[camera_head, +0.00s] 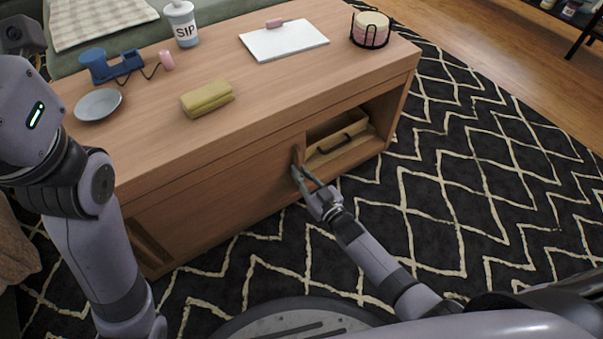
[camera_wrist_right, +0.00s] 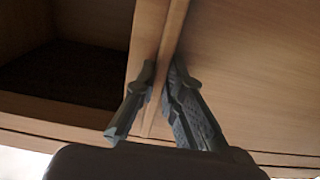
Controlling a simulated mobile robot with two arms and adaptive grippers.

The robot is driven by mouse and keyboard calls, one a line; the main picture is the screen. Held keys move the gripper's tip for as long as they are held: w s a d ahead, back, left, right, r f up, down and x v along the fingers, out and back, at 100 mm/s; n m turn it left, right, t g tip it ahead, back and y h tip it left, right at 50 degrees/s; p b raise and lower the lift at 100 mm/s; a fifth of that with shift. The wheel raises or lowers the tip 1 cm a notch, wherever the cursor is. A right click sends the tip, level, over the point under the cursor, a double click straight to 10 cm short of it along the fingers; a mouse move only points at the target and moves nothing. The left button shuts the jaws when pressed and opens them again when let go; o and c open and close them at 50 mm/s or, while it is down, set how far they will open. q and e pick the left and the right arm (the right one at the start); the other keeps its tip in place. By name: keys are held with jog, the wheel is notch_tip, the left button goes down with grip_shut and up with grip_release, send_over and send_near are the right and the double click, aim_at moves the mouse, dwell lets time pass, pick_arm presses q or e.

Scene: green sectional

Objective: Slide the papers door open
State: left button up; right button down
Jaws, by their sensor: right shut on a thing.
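The papers door (camera_head: 225,185) is a flat wooden sliding panel on the front of the wooden coffee table (camera_head: 250,100). Open compartment space shows at both ends of the front. My right gripper (camera_head: 298,172) is at the door's right edge in the head view, shut on it. In the right wrist view, the two fingers of my right gripper (camera_wrist_right: 163,75) lie on either side of a narrow upright wooden edge. A dark open cavity (camera_wrist_right: 65,75) is left of them there. My left arm shows at the left of the head view, but its gripper is not visible.
The right compartment holds a tan drawer or tray (camera_head: 337,138) with a black handle. On the tabletop are a white canister (camera_head: 182,24), grey plate (camera_head: 98,104), yellow folded cloth (camera_head: 207,98), white board (camera_head: 285,40) and coaster holder (camera_head: 370,28). Patterned rug (camera_head: 450,200) surrounds the table.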

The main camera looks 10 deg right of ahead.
jog(key=c, duration=1.7)
grip_release()
jog(key=v, duration=1.2)
